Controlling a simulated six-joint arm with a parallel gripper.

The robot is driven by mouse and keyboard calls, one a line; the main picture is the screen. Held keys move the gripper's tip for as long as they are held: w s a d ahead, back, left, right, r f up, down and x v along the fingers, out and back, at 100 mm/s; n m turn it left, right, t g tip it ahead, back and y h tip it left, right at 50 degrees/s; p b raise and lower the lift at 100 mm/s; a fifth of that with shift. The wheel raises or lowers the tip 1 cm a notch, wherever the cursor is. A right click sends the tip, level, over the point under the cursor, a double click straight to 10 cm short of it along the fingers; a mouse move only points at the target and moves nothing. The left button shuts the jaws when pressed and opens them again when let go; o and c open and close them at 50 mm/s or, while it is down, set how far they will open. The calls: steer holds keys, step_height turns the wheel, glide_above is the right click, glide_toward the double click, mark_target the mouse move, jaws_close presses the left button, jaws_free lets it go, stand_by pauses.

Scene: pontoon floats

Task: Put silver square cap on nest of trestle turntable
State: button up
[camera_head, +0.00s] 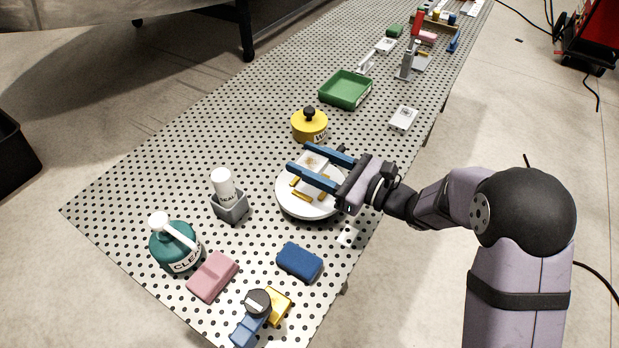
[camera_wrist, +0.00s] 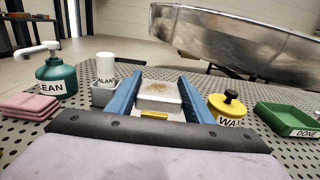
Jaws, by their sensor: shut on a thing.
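The trestle turntable (camera_head: 290,205) is a white round disc under the gripper. Yellow nest pieces (camera_head: 301,195) show on the disc; one yellow piece (camera_wrist: 154,115) also shows in the wrist view just in front of the cap. The fingers hide part of the nest. I cannot tell whether the cap touches the turntable.
A yellow wax pot (camera_head: 309,126) stands just behind the turntable. A green tray (camera_head: 345,89) is farther back. A white bottle in a grey holder (camera_head: 230,203), teal cleaner bottle (camera_head: 172,245), pink block (camera_head: 213,277) and blue sponge (camera_head: 299,262) lie left and front.

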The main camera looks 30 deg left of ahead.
steer(key=shift+f, duration=2.85)
steer(key=shift+f, duration=0.1)
steer(key=shift+f, duration=0.15)
steer(key=o, duration=1.2)
steer(key=shift+r, duration=0.2)
steer(key=shift+d, duration=0.15)
steer(key=d+b, duration=0.1)
steer(key=d, duration=1)
steer(key=shift+d, duration=0.4)
steer(key=shift+s, duration=0.1)
